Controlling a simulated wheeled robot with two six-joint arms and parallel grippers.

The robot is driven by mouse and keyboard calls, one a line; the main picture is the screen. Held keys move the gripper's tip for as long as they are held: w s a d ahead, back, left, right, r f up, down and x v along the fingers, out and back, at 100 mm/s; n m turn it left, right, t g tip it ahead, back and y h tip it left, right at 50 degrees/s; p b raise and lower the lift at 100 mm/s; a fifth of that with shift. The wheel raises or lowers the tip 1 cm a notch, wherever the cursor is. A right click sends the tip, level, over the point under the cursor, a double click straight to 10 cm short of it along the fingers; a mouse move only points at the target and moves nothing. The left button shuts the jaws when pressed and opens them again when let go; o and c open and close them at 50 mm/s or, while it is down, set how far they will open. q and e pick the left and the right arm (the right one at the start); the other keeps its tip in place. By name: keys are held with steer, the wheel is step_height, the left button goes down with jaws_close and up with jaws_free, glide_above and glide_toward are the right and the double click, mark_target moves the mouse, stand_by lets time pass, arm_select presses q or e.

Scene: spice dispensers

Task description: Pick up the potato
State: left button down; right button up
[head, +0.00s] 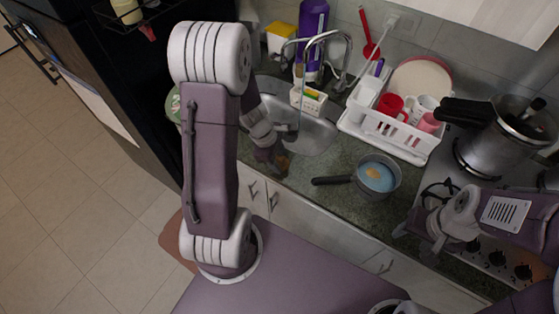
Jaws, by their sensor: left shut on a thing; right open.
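My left gripper (277,162) is low at the front edge of the sink, with its jaws partly hidden by my own arm. It is shut on a small brown thing that looks like the potato (284,160), of which only a little shows between and beside the fingers. My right gripper (418,238) is open and empty, over the front of the stove at the right, well away from the potato.
A dark-handled pan (392,163) holding bluish liquid and a pale yellowish patch stands right of the sink (318,136). A white dish rack (400,137) with cups and a plate is behind it. A large pot (490,145) sits on the stove. A faucet (345,40) arches over the sink.

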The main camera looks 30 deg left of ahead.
mark_target(285, 160)
arm_select(q)
steer(key=r, duration=0.1)
steer(key=r+p, duration=0.1)
steer(key=r, duration=0.2)
steer(key=shift+d+r+p, duration=0.2)
steer(key=shift+d+p, duration=0.15)
steer(key=shift+p, duration=0.05)
steer(key=d+r+p, duration=0.1)
steer(key=d+r, duration=0.2)
steer(key=d, duration=0.2)
steer(key=s+d+r+p, duration=0.1)
steer(key=d+r+p, duration=0.1)
steer(key=d, duration=0.4)
steer(key=shift+r, duration=0.55)
